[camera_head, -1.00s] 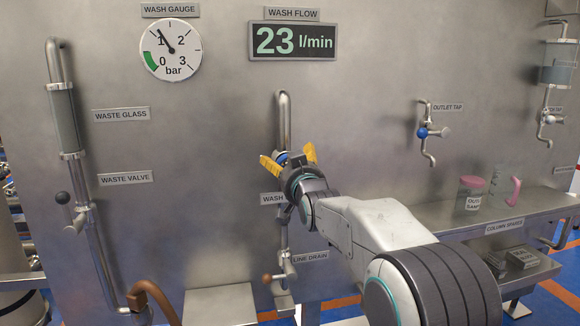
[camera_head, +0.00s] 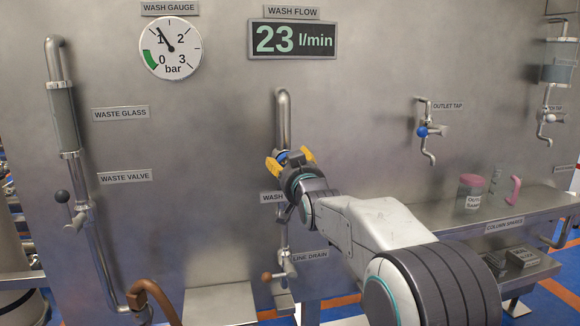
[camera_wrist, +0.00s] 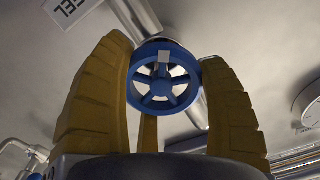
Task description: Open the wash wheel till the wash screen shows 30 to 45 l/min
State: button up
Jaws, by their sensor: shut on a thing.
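The wash flow screen (camera_head: 293,40) reads 23 l/min in the head view. The blue wash wheel (camera_wrist: 163,82), with spokes and a small pale mark near its top, sits between my gripper's yellow fingers in the wrist view. My gripper (camera_head: 289,160) is shut on the wheel's rim, in front of the wash pipe (camera_head: 283,120). In the head view the gripper hides most of the wheel. The wash label (camera_head: 271,198) below is partly covered by my arm.
The wash gauge (camera_head: 170,48) needle points near 1 bar. The line drain valve (camera_head: 284,270) is just below my gripper. The waste valve (camera_head: 65,197) is at left. The outlet tap (camera_head: 428,131) and a shelf (camera_head: 460,212) with jars are at right.

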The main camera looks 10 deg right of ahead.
jog(key=shift+r+n, duration=0.3)
jog(key=shift+r, duration=0.2)
jog(key=n+b, duration=0.3)
jog(key=n, duration=0.2)
jog(key=shift+a+f+n, duration=0.1)
jog(key=shift+a+n, duration=0.05)
jog(key=shift+n, duration=0.15)
jog(key=n+b, duration=0.3)
jog(key=n, duration=0.1)
jog(key=shift+a+n, duration=0.15)
jog(key=shift+n, duration=0.25)
jog(key=o, duration=0.9)
jog(key=shift+a, duration=0.15)
jog(key=shift+o, duration=1.2)
jog(key=shift+f, duration=0.15)
jog(key=s, duration=1.2)
